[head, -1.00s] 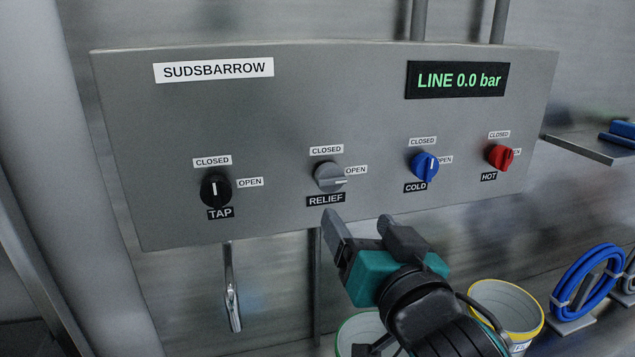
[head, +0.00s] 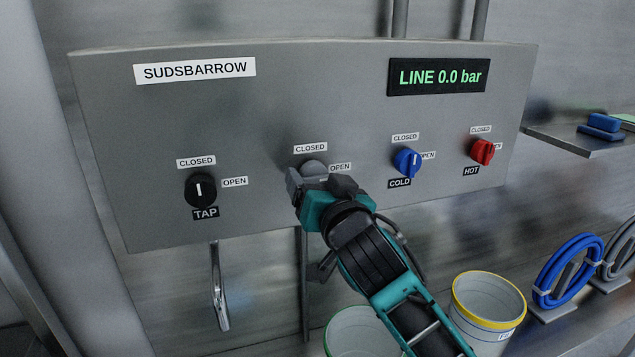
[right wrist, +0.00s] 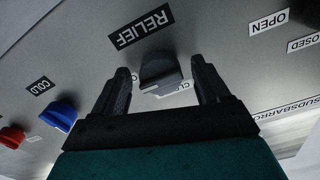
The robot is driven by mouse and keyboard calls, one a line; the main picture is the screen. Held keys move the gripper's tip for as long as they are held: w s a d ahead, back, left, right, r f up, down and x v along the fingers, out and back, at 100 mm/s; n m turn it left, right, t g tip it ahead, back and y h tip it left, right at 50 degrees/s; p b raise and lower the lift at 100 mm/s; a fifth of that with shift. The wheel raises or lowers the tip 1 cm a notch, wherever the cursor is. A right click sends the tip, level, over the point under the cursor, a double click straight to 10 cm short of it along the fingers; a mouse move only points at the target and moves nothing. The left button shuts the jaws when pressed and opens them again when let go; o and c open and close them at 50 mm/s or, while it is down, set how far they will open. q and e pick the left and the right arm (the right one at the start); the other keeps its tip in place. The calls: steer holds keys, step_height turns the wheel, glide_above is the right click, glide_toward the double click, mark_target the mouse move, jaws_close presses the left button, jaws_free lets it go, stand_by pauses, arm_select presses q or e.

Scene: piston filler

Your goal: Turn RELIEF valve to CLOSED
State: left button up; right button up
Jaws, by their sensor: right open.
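The grey RELIEF knob (head: 314,167) is on the panel, partly hidden behind my right gripper (head: 318,181) in the head view. The right wrist view shows the knob (right wrist: 160,70) upside down, between the two dark fingers of my open right gripper (right wrist: 162,82). A gap shows on each side, so the fingers do not appear to grip it. The knob's raised bar lies across the wrist picture, towards the sides. The CLOSED label (head: 310,147) is above the knob and the OPEN label (head: 340,167) to its right. My left gripper is not in view.
The TAP knob (head: 200,190) is to the left; the blue COLD knob (head: 407,162) and red HOT knob (head: 482,151) are to the right. The display (head: 440,77) reads LINE 0.0 bar. A yellow-rimmed bucket (head: 488,310) and a blue hose coil (head: 568,270) are below right.

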steer(key=c, duration=1)
steer(key=shift+c, duration=0.2)
steer(key=shift+n, duration=0.3)
steer(key=n, duration=0.3)
steer(key=shift+n, duration=0.3)
steer(key=n, duration=0.4)
steer(key=shift+d+n, duration=0.1)
steer(key=shift+n, duration=0.3)
steer(key=n, duration=0.4)
steer(key=shift+w+d, duration=0.1)
steer(key=shift+r+n, duration=0.1)
steer(key=shift+n, duration=2.3)
